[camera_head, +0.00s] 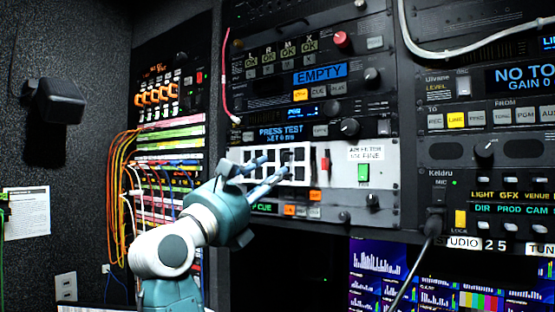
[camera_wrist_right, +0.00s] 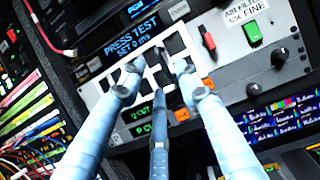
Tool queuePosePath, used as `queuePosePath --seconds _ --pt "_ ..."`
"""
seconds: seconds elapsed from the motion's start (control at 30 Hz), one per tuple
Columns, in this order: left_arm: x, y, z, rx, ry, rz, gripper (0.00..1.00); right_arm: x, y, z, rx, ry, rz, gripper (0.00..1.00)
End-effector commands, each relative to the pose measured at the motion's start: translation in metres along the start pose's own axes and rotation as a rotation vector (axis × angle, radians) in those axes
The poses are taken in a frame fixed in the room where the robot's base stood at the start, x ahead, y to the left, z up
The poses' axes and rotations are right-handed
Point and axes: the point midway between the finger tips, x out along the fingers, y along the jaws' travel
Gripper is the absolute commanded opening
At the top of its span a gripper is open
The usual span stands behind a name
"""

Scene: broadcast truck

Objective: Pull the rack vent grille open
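The vent grille (camera_head: 300,158) is a white frame with dark square openings on the light panel of the middle rack. It also shows in the right wrist view (camera_wrist_right: 166,50), tilted, partly behind my fingers. My right gripper (camera_head: 268,172) reaches up from the lower left, its fingers in front of the grille's left and middle part. In the right wrist view the gripper (camera_wrist_right: 160,95) has its fingers spread apart, two over the grille and one lower between them. Nothing shows between the fingers. Whether the tips touch the grille or enter its openings I cannot tell. My left gripper is out of view.
A green switch (camera_head: 363,172) and an "AIR FILTER" label (camera_head: 367,154) are right of the grille. Coloured patch cables (camera_head: 122,170) hang at the left. Knobs and buttons surround the panel. Monitors (camera_head: 450,285) sit below right. A microphone (camera_head: 432,228) stands nearby.

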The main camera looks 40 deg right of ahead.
Motion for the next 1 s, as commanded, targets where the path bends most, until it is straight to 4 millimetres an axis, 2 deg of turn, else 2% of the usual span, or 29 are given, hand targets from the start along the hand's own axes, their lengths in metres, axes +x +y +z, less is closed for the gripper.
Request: queuePosePath --seconds 0.03,0.1,0.23,0.4,0.67,0.83,1.0 --pt "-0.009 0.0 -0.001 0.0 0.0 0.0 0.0 0.012 -0.001 0.004 -0.003 -0.001 -0.004 0.33" --pt "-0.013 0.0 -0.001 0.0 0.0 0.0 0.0 0.024 -0.001 0.004 -0.002 0.0 -0.003 0.33" --pt "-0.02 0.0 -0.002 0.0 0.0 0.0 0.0 0.039 0.0 0.002 -0.003 0.0 -0.002 0.33" --pt "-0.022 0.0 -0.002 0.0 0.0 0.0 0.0 0.048 0.0 0.001 -0.001 0.001 0.0 0.33" --pt "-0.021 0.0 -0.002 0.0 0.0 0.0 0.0 0.048 0.0 -0.001 -0.001 0.001 0.0 0.33" --pt "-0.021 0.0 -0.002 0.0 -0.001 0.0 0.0 0.048 0.0 -0.001 -0.001 0.001 0.0 0.0" --pt "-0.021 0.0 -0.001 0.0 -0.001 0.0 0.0 0.048 0.0 0.0 -0.001 0.001 0.0 0.0"
